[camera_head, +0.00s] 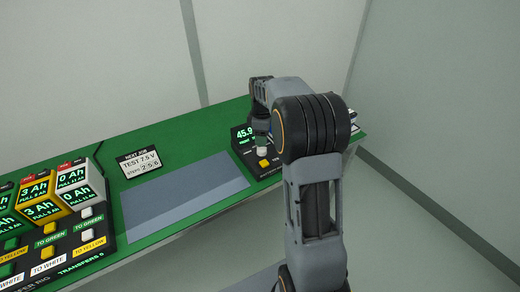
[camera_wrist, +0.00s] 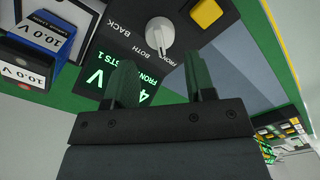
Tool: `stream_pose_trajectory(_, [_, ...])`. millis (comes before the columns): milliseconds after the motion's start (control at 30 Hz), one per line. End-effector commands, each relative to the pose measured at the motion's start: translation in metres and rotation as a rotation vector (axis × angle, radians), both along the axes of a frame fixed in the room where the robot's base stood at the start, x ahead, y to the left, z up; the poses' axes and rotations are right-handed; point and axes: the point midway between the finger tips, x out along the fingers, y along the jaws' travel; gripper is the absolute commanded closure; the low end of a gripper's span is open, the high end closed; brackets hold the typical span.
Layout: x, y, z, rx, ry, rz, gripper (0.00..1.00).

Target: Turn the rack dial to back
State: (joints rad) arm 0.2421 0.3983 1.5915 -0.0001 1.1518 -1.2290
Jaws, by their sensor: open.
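The rack dial (camera_wrist: 160,34) is a round white knob on a dark panel, with FRONT, BOTH and BACK printed beside it in the wrist view. Its ridge seems to point towards FRONT, and the green display (camera_wrist: 128,84) also reads FRONT. My gripper (camera_wrist: 160,76) is open and empty, its two dark fingers apart, with the dial showing beyond the gap between them. In the head view the dial (camera_head: 262,151) shows just below my gripper (camera_head: 262,138), whose fingertips are hard to make out. I cannot tell whether they touch it.
A yellow button (camera_wrist: 206,13) sits beside the dial. Blue and dark blocks marked 10.0 V (camera_wrist: 38,36) stand near the display. In the head view a grey plate (camera_head: 180,195) lies clear on the green table (camera_head: 190,150), with battery units and buttons at the left.

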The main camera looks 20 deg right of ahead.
Motion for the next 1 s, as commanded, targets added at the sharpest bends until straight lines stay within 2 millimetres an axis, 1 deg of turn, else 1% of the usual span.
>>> stream_pose_trajectory(33, [-0.001, 0.0, -0.011, 0.001, 0.004, 0.0, 0.5])
stream_pose_trajectory(200, [0.0, 0.001, -0.036, 0.001, 0.003, 0.0, 0.5])
stream_pose_trajectory(400, [0.0, 0.001, -0.053, 0.001, 0.001, 0.0, 0.5])
stream_pose_trajectory(567, [0.0, 0.001, -0.058, 0.001, 0.001, 0.0, 0.5])
stream_pose_trajectory(833, [0.0, 0.001, -0.058, 0.0, 0.0, 0.0, 0.5])
stream_pose_trajectory(1000, [0.0, 0.001, -0.058, 0.0, 0.0, 0.0, 0.66])
